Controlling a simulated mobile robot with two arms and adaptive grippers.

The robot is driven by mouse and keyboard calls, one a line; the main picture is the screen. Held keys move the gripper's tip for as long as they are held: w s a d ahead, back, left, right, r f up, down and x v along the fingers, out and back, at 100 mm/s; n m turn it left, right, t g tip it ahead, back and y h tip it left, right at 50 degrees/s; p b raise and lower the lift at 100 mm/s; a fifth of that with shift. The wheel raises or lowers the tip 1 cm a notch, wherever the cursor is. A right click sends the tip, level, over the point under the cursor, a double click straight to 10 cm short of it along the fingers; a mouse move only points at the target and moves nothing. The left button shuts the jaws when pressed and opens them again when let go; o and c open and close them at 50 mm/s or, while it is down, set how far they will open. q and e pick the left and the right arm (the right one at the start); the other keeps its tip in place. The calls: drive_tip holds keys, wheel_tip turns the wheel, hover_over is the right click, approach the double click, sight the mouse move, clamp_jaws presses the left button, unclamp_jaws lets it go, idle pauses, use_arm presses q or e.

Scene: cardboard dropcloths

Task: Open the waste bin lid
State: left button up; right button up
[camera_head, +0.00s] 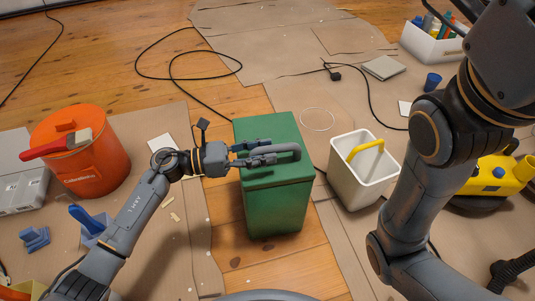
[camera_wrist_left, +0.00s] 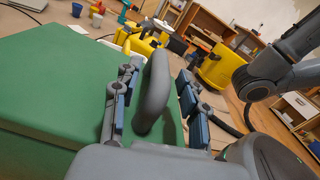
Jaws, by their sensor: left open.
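The green waste bin (camera_head: 275,205) stands upright on the floor in the middle of the head view. Its lid (camera_head: 268,131) looks shut, with a grey arched handle (camera_head: 290,149) on top. My left gripper (camera_head: 268,152) is at the handle, coming in from the left. In the left wrist view, the handle (camera_wrist_left: 154,90) rises between the two open fingers of the gripper (camera_wrist_left: 155,105), and the green lid (camera_wrist_left: 50,85) spreads to the left. I cannot tell whether a finger touches the handle. My right arm shows at the right, but its gripper is out of view.
An orange bucket (camera_head: 82,160) with a red-handled brush stands at the left. A white bin with a yellow handle (camera_head: 362,172) stands close to the right of the green bin. A yellow machine (camera_head: 500,175) is at the far right. Black cables (camera_head: 185,78) cross the floor behind.

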use_arm(q)
drive_tip(key=shift+w+d, duration=0.15)
drive_tip(key=shift+d, duration=0.5)
clamp_jaws()
drive_tip(key=shift+r, duration=0.1)
